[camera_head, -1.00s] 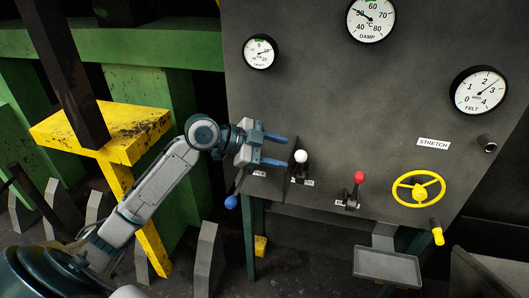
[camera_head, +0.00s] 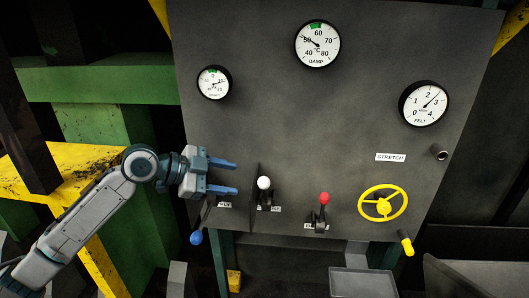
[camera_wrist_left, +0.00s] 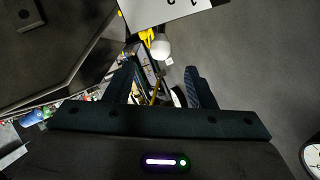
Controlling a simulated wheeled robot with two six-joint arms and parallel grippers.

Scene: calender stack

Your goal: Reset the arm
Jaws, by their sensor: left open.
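My left gripper (camera_head: 236,177) is open and empty in the head view, in front of the left part of the grey control panel (camera_head: 320,120). Its two blue fingers point right, toward the white-knobbed lever (camera_head: 264,184), with a gap between. The blue-knobbed lever (camera_head: 196,238) hangs down just below the gripper. In the left wrist view the fingers (camera_wrist_left: 165,88) are apart, and a white knob (camera_wrist_left: 161,50) shows beyond them. My right gripper is not in view.
The panel also carries a red-knobbed lever (camera_head: 324,198), a yellow handwheel (camera_head: 383,204) and dials, including the DAMP gauge (camera_head: 317,44). A grey tray (camera_head: 363,284) stands below. A yellow beam (camera_head: 60,165) and green frame (camera_head: 100,84) stand at left.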

